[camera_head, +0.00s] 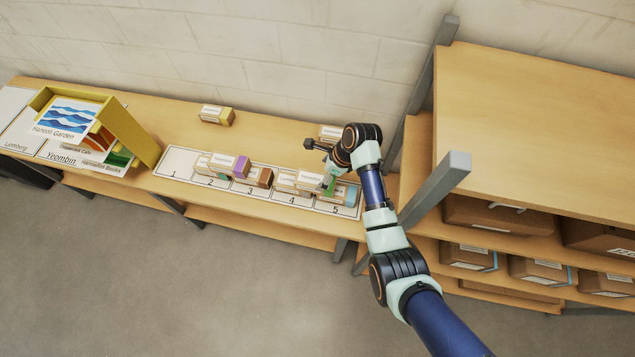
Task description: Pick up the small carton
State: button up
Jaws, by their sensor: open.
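Several small cartons with white labels stand on the long wooden bench. Others stand in a row on the numbered strip: one with a purple end (242,166), one with a brown end (264,177), and pale ones (298,180) around number 4. Another carton (330,131) at the back is partly hidden by my arm. My gripper (329,187) is open, low over the strip between numbers 4 and 5, close to the cartons there. I cannot tell whether it touches one; my wrist hides part of this spot.
The numbered strip (177,162) is bare at number 1. A yellow rack (130,128) with printed sheets stands at the left. A shelf unit (540,110) with grey posts and brown boxes (495,217) stands close on the right. The bench's back middle is clear.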

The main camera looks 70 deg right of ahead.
aim_at(318, 180)
jog(key=x, duration=0.1)
jog(key=b+x, duration=0.1)
jog(key=x, duration=0.3)
jog(key=shift+a, duration=0.3)
jog(key=c, duration=1.3)
jog(key=shift+c, duration=0.2)
